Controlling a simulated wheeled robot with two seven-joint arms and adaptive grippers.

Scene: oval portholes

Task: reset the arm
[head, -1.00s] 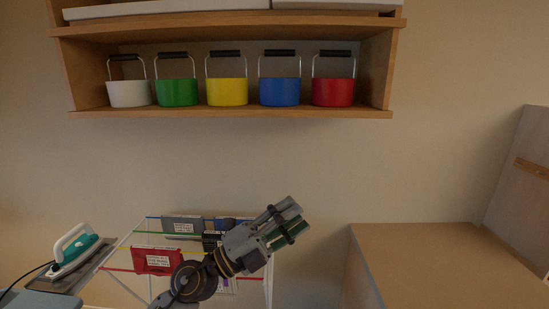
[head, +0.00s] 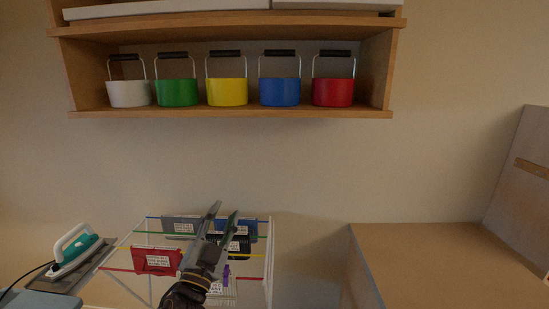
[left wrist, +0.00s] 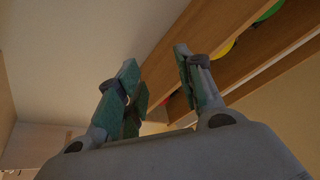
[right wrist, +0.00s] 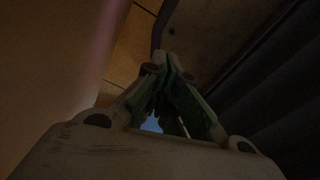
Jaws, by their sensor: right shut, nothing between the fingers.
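My left arm rises from the bottom of the head view. Its gripper (head: 224,222) points up in front of the drying rack (head: 270,262). In the left wrist view the fingers of the left gripper (left wrist: 160,85) stand apart with nothing between them. The shelf underside shows beyond them. My right gripper (right wrist: 164,65) shows only in the right wrist view. Its fingertips meet and it holds nothing. Its surroundings there are dark.
A wooden shelf (head: 230,113) holds white, green, yellow, blue and red pots (head: 333,92). The rack carries several labelled cloths, one red (head: 157,261). An iron (head: 74,248) rests at left. A brown cabinet top (head: 440,262) is bare at right. The wall between shelf and rack is clear.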

